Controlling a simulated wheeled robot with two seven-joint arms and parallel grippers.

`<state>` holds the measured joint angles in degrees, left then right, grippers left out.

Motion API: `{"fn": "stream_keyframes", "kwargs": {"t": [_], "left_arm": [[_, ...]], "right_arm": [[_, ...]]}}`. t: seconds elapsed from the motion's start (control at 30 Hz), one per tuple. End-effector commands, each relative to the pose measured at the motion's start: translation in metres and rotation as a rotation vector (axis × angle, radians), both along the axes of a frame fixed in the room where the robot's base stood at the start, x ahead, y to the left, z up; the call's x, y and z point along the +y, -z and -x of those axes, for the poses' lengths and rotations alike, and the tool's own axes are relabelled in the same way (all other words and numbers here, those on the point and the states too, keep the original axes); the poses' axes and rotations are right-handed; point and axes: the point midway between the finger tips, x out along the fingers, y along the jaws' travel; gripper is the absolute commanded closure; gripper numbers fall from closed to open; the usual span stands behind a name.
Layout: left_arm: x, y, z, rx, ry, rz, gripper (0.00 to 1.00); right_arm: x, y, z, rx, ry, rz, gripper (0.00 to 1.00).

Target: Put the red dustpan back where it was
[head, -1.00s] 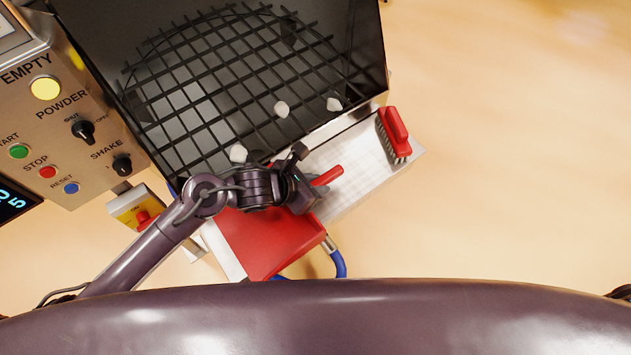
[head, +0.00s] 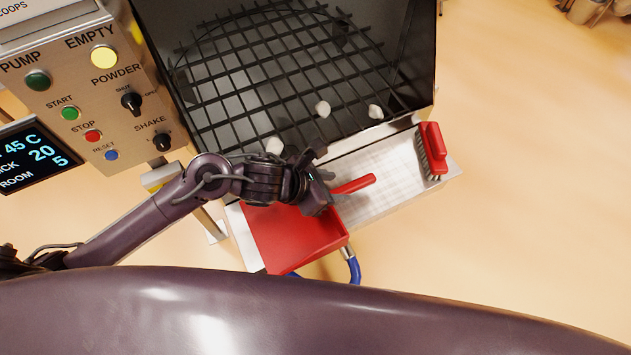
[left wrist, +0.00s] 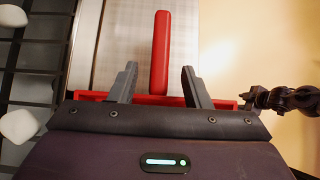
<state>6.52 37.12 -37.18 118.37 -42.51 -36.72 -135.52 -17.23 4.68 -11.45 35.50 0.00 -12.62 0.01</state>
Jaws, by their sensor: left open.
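The red dustpan (head: 292,238) lies on the left part of the metal shelf in front of the hopper, its pan overhanging the shelf's front edge. Its red handle (head: 354,185) points right along the shelf. My left gripper (head: 325,186) is over the place where the handle meets the pan. In the left wrist view its two fingers (left wrist: 157,85) are apart, one on each side of the handle (left wrist: 161,50), with gaps beside it. The gripper hides part of the dustpan.
A red brush (head: 431,150) stands at the shelf's (head: 395,185) right end. The hopper grid (head: 280,80) lies behind, with several white lumps (head: 322,109) on it. A control panel (head: 110,90) is at the left. A blue hose (head: 353,268) hangs below the shelf.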

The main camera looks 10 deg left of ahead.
Motion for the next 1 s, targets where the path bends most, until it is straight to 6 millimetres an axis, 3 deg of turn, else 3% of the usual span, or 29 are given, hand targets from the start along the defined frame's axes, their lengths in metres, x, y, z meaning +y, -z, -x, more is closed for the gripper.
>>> {"fn": "stream_keyframes", "kwargs": {"t": [0.2, 0.37, 1.0], "left_arm": [[0.027, -0.031, 0.018, -0.002, 0.003, -0.004, 0.57], [0.036, -0.044, 0.025, -0.001, 0.001, -0.002, 0.57], [0.039, -0.047, 0.027, 0.001, 0.001, 0.000, 0.57]], "right_arm": [[0.000, 0.000, 0.000, -0.001, 0.000, 0.000, 0.62], [0.000, 0.000, 0.000, -0.001, 0.000, 0.000, 0.62], [0.002, 0.000, -0.001, -0.002, 0.001, -0.002, 0.62]]}}
